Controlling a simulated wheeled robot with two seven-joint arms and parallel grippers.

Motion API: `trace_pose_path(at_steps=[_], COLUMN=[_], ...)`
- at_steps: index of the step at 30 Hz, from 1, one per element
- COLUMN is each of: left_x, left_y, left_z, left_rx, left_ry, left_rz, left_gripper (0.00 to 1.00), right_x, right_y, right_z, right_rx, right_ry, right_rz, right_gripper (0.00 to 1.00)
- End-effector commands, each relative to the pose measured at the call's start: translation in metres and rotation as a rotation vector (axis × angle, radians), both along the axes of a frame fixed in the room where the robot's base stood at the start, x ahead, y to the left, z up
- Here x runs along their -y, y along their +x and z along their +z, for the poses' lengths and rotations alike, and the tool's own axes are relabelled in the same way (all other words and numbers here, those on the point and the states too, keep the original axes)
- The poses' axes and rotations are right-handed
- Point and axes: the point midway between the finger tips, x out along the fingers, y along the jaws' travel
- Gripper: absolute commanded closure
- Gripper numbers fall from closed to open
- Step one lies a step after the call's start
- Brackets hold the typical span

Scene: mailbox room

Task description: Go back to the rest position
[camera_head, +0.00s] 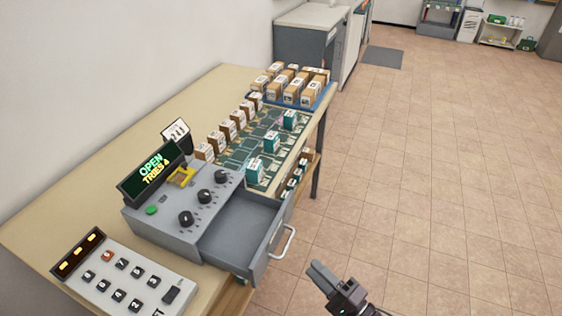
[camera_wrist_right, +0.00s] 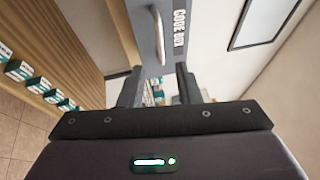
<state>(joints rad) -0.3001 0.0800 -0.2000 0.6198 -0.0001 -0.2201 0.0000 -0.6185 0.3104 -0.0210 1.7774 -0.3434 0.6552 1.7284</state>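My right gripper (camera_head: 322,274) is at the bottom of the head view, over the floor to the right of the open grey drawer (camera_head: 243,232). It is apart from the drawer handle (camera_head: 286,243). In the right wrist view its two dark fingers (camera_wrist_right: 158,90) stand apart with nothing held between them. Beyond them is the grey drawer front lettered "CODE BOX" (camera_wrist_right: 180,25) with its handle (camera_wrist_right: 157,35). My left gripper is not in view.
The grey console (camera_head: 150,218) has knobs and a screen reading "OPEN TRIES 4". A keypad (camera_head: 122,275) is in front. Small boxes (camera_head: 237,118) and a blue tray of cartons (camera_head: 322,100) stand farther along the table (camera_head: 60,215). The tiled floor (camera_head: 450,190) at right is clear.

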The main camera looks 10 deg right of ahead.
Motion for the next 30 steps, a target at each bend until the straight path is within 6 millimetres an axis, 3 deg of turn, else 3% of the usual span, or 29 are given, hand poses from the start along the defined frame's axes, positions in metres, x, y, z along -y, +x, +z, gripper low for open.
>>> trace_pose_path(at_steps=[4, 7, 11, 14, 17, 21, 25, 30], left_x=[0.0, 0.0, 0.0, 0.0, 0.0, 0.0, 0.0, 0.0], left_y=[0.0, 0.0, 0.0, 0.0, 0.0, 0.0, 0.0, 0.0], left_z=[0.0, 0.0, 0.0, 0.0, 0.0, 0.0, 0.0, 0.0], left_rx=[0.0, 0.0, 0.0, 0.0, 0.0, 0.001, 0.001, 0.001], left_ry=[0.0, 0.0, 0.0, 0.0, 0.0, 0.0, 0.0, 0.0], left_rz=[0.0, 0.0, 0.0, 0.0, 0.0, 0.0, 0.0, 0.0], left_gripper=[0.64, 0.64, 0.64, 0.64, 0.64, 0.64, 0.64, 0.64], right_x=[0.001, 0.007, 0.02, 0.03, 0.038, 0.045, 0.049, 0.054], right_y=[0.001, 0.002, -0.005, -0.024, -0.056, -0.121, -0.189, -0.259], right_z=[-0.008, -0.04, -0.122, -0.196, -0.266, -0.351, -0.406, -0.439], right_rx=[-0.009, -0.047, -0.151, -0.257, -0.365, -0.501, -0.584, -0.619], right_ry=[-0.023, -0.12, -0.387, -0.648, -0.911, -1.256, -1.512, -1.688], right_rz=[-0.012, -0.054, -0.116, -0.117, -0.053, 0.15, 0.425, 0.748], right_gripper=[0.69, 0.69, 0.69, 0.69, 0.69, 0.69, 0.69, 0.69])
